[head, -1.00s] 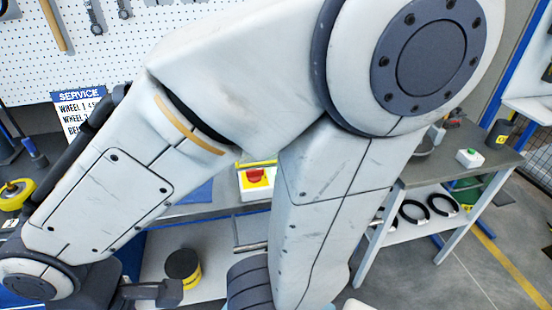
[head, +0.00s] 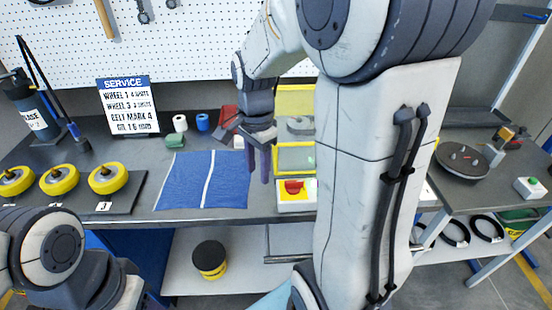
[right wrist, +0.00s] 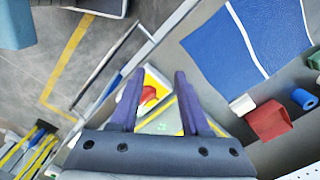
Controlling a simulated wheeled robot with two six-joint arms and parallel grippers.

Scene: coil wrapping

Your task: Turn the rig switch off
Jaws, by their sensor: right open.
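The rig switch (head: 296,189) is a red rocker on a yellow plate with a white box, at the front edge of the bench. My right gripper (head: 258,178) is open and empty, with its purple fingers pointing down, just left of the switch in the head view. In the right wrist view, the red rocker (right wrist: 148,96) shows between the open fingers (right wrist: 160,76), nearer the left one. I cannot tell which way the rocker is set. My left gripper is out of view; only part of that arm shows at the lower left.
A yellow-framed clear guard (head: 294,158) stands behind the switch. A blue mat (head: 185,180) lies left of it. Yellow wheels (head: 108,178) sit on a dark board further left. A red block (head: 229,113) is behind the gripper. A side bench with a turntable (head: 462,160) is at right.

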